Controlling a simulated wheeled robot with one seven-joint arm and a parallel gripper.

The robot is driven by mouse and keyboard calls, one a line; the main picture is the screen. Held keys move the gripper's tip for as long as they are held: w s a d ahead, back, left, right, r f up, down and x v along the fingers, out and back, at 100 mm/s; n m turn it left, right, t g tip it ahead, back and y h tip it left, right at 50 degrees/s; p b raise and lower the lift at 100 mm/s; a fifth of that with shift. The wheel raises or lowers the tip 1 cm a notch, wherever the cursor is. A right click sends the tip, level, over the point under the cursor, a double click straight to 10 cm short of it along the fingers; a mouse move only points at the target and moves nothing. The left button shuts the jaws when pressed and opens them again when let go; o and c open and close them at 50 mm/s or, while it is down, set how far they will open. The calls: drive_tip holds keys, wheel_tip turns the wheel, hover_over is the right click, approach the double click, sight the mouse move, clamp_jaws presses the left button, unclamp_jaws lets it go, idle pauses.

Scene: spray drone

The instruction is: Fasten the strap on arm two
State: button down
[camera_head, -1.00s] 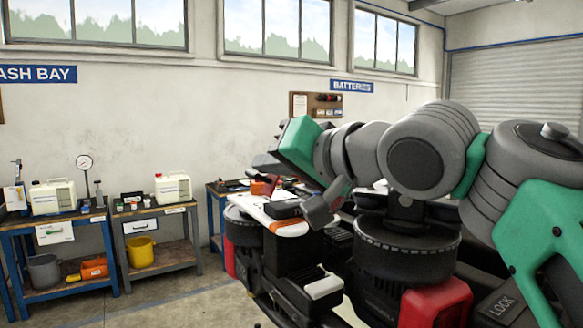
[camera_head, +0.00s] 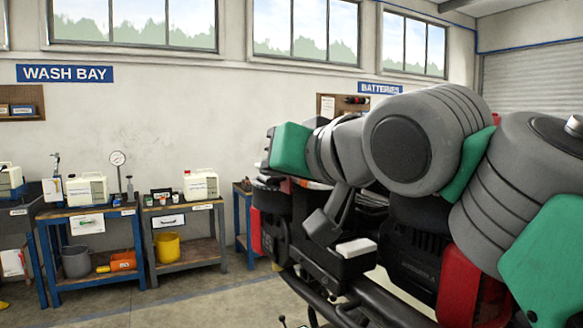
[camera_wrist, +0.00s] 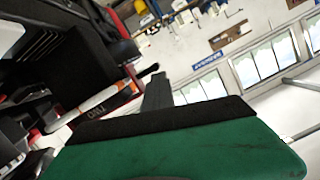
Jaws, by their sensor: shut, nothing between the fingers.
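My gripper (camera_head: 325,222) hangs at the end of my green and grey arm, right of centre in the head view. Its dark fingers are together and hold nothing. In the wrist view a dark finger (camera_wrist: 157,92) stands up beyond the green and black wrist housing. Behind it a white bar with orange bands (camera_wrist: 95,110) runs slantwise, apart from the finger as far as I can tell; it may be part of the spray drone. I cannot make out the strap or tell which arm is arm two. In the head view my own arm hides most of what lies behind it.
A yellow bucket (camera_head: 167,247) sits on the lower shelf. The floor (camera_head: 200,300) before them is clear.

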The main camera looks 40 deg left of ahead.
drive_tip(key=shift+a+f, duration=0.1)
drive_tip(key=shift+f, duration=0.2)
